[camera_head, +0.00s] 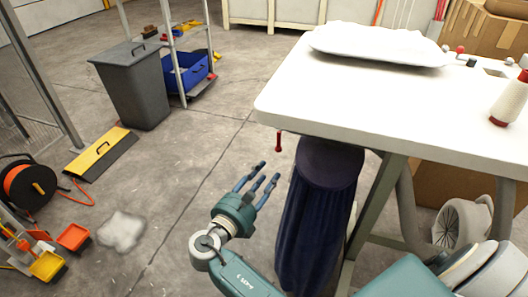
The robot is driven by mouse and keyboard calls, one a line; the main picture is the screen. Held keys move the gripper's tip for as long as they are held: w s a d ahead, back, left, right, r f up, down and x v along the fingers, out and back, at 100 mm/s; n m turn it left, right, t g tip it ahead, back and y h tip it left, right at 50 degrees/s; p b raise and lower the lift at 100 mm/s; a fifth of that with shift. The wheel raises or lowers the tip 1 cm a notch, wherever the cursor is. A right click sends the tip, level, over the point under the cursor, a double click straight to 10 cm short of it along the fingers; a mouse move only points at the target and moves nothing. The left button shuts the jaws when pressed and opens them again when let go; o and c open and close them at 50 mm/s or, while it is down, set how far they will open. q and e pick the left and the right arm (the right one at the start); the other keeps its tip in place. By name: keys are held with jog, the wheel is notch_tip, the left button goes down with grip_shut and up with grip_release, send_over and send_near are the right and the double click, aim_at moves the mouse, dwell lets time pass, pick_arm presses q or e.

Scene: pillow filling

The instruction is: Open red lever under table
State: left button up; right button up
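The red lever (278,142) hangs down from the underside of the white table (290,98), near its left front corner. It is small and points downward, next to a dark cylindrical collar (329,163) with dark blue fabric (312,225) hanging below it. My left gripper is not in view.
A white pillow (380,44) lies on the table, with a thread spool (511,99) at right. A grey bin (137,87) and blue crate (188,72) stand at upper left. White stuffing (121,231) lies on the floor. A table leg (372,215) stands right of the fabric.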

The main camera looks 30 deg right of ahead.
aim_at(278, 149)
jog(key=shift+n, duration=0.4)
jog(key=x, duration=0.3)
jog(key=r+b+x, duration=0.1)
jog(key=x, duration=0.3)
jog(key=r+x, duration=0.1)
jog(key=x, duration=0.2)
jog(key=shift+w+d+r, duration=0.1)
jog(key=shift+w, duration=0.5)
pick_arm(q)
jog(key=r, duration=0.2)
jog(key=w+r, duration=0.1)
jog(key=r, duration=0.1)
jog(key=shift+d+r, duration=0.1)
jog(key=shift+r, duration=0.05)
pick_arm(e)
grip_shut()
